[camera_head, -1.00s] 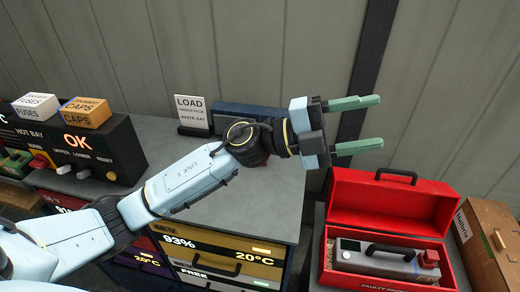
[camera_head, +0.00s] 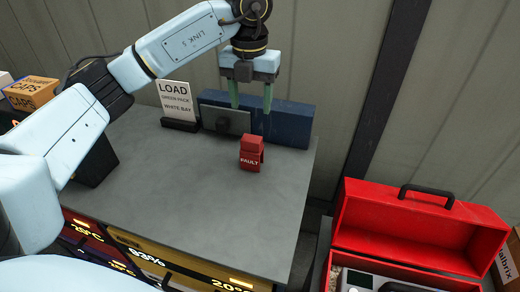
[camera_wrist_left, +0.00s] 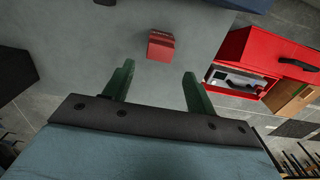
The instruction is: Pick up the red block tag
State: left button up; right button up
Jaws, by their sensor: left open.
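The red block tag (camera_head: 251,155), marked FAULT, stands on the grey bench top (camera_head: 190,200) near its right side. In the left wrist view the red tag (camera_wrist_left: 160,46) lies beyond the fingertips, roughly between their lines. My left gripper (camera_head: 252,108) points down with its two green fingers apart and empty. It is above the bench, behind and above the tag in the head view, not touching it. In the left wrist view its fingers (camera_wrist_left: 158,68) are spread wide. My right gripper is not in view.
A dark blue box (camera_head: 290,125) with a grey plate in front stands at the back of the bench, close to my gripper. A LOAD sign (camera_head: 175,98) stands left of it. An open red toolbox (camera_head: 400,225) is at the right. The bench's middle is clear.

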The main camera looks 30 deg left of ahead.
aim_at(252, 139)
pick_arm(q)
jog(key=f, duration=0.3)
jog(key=shift+s+f, duration=0.2)
notch_tip(252, 139, down, 3)
jog(key=shift+s+r, duration=0.1)
jog(key=shift+f+p, duration=0.3)
jog(key=shift+f, duration=0.05)
jog(key=shift+d+f, duration=0.1)
jog(key=shift+f, duration=0.5)
notch_tip(252, 139, down, 4)
jog(key=shift+r+p, duration=0.2)
jog(key=shift+p, duration=0.3)
jog(key=shift+f, duration=0.3)
jog(key=shift+d+f, duration=0.1)
jog(key=shift+f, duration=0.05)
jog(key=c, duration=0.7)
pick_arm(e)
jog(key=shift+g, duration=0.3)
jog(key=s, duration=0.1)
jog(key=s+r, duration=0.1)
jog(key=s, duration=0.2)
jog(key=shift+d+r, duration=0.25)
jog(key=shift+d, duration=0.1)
